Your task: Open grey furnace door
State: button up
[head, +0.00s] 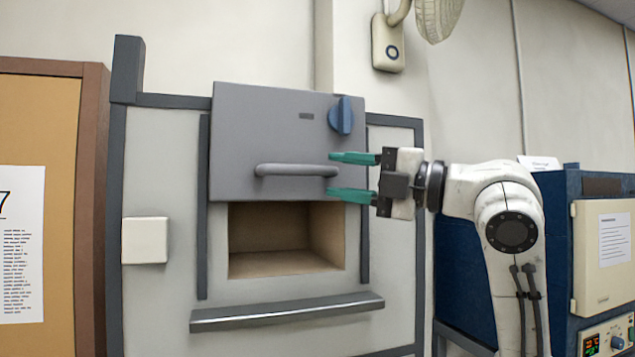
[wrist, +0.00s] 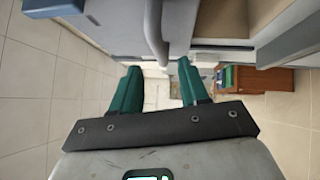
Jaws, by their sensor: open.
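The grey furnace door (head: 262,125) is raised on its frame, and the chamber opening (head: 285,240) shows below it. A grey bar handle (head: 298,169) runs across the door's lower part; it also shows in the wrist view (wrist: 156,30). A blue knob (head: 341,115) sits at the door's upper right. My gripper (head: 340,174) is open, with green fingers (wrist: 158,82) at the right end of the handle, one above and one below its level in the head view. The handle shows between and beyond the fingertips in the wrist view. I cannot tell if they touch.
A grey ledge (head: 287,311) juts out below the opening. A white box (head: 144,240) sits on the furnace front at left. A blue furnace with a pale door (head: 603,250) stands at right. A cork board (head: 38,130) stands at far left.

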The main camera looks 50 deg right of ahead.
jog(key=shift+v, duration=1.5)
